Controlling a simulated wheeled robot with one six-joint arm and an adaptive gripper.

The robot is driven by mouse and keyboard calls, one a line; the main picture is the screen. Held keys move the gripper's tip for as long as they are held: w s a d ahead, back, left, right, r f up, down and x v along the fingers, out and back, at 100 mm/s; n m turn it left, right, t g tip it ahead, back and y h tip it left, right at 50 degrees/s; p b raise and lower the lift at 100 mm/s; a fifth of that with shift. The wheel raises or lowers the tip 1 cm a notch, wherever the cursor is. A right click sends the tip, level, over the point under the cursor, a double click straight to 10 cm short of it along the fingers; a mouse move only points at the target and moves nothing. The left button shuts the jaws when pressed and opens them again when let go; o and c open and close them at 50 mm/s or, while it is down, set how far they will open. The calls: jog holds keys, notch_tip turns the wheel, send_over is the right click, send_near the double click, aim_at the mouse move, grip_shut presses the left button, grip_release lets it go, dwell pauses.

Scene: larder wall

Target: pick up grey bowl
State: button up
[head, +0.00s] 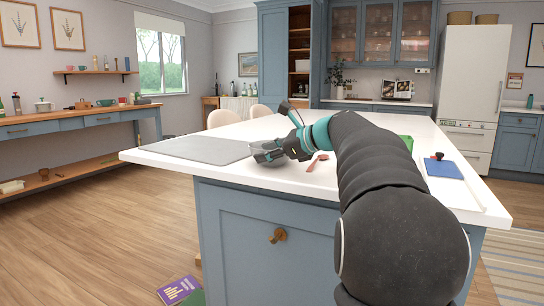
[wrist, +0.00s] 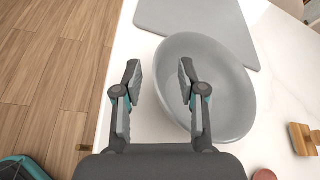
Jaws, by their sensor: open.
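The grey bowl (wrist: 228,92) fills the middle right of the wrist view, resting on the white island top. In the head view the bowl (head: 262,147) is mostly hidden behind my gripper. My gripper (head: 268,153) is at the left part of the island with its fingers spread. In the wrist view my gripper (wrist: 158,76) is open and empty. Its right finger overlaps the bowl's inside and its left finger lies outside the bowl's left rim. I cannot tell whether either finger touches the bowl.
A grey mat (head: 205,149) lies left of the bowl. On the white island top (head: 235,177) are a reddish-brown object (head: 317,162), a blue board (head: 444,168) and a green item (head: 406,142). A wooden block (wrist: 303,139) stands right of the bowl. The island edge is close on the left in the wrist view.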

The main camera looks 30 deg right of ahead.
jog(key=shift+w+a+f, duration=0.15)
jog(key=shift+w+a, duration=0.1)
jog(key=shift+w, duration=0.1)
grip_shut()
jog(key=shift+r, duration=0.5)
jog(key=r, duration=0.2)
jog(key=r+p, duration=0.1)
jog(key=shift+w+d+r, duration=0.15)
jog(key=shift+d+r, duration=0.05)
jog(key=shift+r, duration=0.2)
jog(key=w+d+r+p, duration=0.1)
jog(key=w+d+r, duration=0.5)
jog(key=w+d, duration=0.1)
jog(key=shift+d+r+p, duration=0.15)
jog(key=shift+d+p, duration=0.15)
jog(key=shift+d, duration=0.4)
